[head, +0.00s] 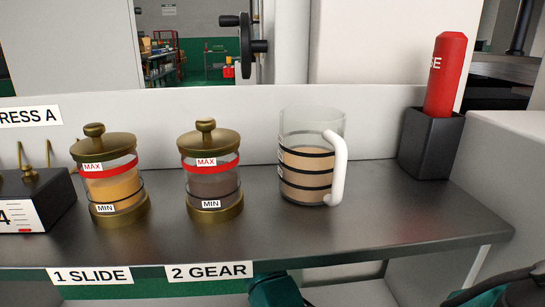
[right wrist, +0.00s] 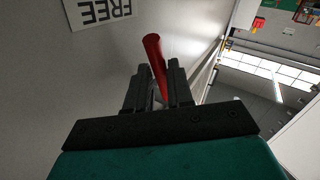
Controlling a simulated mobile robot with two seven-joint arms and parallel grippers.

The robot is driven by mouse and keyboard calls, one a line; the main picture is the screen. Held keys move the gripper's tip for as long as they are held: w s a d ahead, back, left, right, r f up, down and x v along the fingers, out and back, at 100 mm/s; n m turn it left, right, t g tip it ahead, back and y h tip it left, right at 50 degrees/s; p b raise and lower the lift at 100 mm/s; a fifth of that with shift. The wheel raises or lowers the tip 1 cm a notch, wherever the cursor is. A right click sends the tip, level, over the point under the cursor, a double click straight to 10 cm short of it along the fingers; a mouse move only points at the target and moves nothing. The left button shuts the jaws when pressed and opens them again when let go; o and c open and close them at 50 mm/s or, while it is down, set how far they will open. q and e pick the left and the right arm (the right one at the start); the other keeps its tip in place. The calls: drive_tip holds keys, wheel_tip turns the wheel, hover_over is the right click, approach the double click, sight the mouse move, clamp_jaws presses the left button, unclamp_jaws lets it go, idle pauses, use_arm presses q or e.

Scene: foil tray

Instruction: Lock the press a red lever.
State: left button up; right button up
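The red lever (right wrist: 153,52) shows in the right wrist view as a slanted red rod beside a pale grey wall. My right gripper (right wrist: 159,70) has its two dark fingers close on either side of the rod, with almost no gap, and looks shut on it. The rod's far end sticks out past the fingertips; its mounting is hidden. In the head view the lever does not show, and only the PRESS A label (head: 29,116) is seen on the back panel at the left. My left gripper is not in view.
A FREE label (right wrist: 100,10) is on the wall.

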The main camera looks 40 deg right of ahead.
clamp_jaws()
use_arm(q)
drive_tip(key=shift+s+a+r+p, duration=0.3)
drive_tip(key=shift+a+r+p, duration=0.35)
drive_tip(key=shift+p, duration=1.05)
use_arm(e)
drive_tip(key=shift+s+a+r+n+g+y, duration=0.2)
drive_tip(key=shift+s+r+n+g+y, duration=0.1)
drive_tip(key=shift+s+n+y, duration=0.15)
drive_tip(key=shift+o, duration=2.1)
unclamp_jaws()
drive_tip(key=shift+w, duration=0.1)
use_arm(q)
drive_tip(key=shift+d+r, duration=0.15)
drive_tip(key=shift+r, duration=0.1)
use_arm(e)
drive_tip(key=shift+a, duration=0.1)
